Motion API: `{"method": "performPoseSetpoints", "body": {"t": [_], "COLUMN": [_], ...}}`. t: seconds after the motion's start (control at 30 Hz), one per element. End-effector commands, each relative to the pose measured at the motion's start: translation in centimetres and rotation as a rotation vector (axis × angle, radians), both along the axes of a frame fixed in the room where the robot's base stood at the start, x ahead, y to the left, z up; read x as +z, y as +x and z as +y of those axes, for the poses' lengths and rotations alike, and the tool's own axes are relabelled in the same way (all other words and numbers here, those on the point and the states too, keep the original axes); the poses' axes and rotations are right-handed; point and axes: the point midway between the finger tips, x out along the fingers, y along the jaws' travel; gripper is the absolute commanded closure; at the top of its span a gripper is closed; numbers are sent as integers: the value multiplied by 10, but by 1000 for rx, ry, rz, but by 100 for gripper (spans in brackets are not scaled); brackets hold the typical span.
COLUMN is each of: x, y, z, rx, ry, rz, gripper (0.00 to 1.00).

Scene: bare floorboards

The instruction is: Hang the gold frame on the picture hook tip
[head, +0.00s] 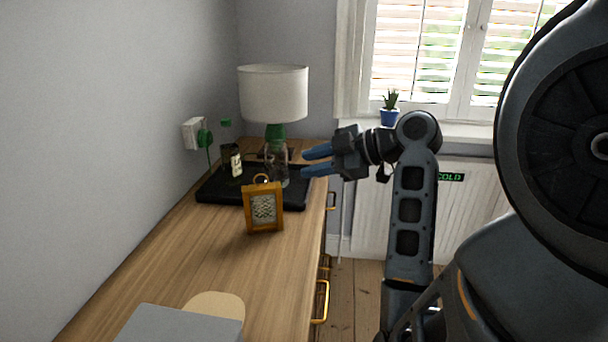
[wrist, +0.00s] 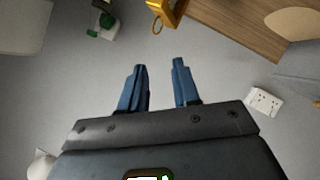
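The gold frame (head: 264,207) stands upright on the wooden cabinet top, in front of the black tray, with a small ring on its top. In the wrist view only part of the gold frame (wrist: 172,11) and its ring show at the top edge. My gripper (head: 303,162) is open and empty. It is in the air to the right of the frame and higher, near the cabinet's right edge, with its blue fingers pointing left. In the wrist view the fingers of my gripper (wrist: 159,65) are apart with nothing between them. I cannot make out the picture hook in either view.
A black tray (head: 222,194) holds a dark bottle (head: 231,160) and a lamp (head: 273,93). A wall socket (head: 193,133) with a green plug is at the left. A grey box (head: 180,325) and a round tan board (head: 219,303) are at the front. The cabinet top (head: 205,255) between is clear.

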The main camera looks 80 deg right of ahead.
Motion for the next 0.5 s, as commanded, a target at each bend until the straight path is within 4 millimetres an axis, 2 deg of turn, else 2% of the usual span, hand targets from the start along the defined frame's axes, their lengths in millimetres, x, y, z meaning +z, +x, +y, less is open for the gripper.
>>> {"method": "performPoseSetpoints", "body": {"t": [0.33, 0.43, 0.5], "x": [-2, -17, -36], "y": [0, 11, 23], "z": [3, 12, 24], "rx": [-4, -28, -65], "ry": [10, 57, 113], "rz": [0, -1, -1], "gripper": [69, 69, 69]}}
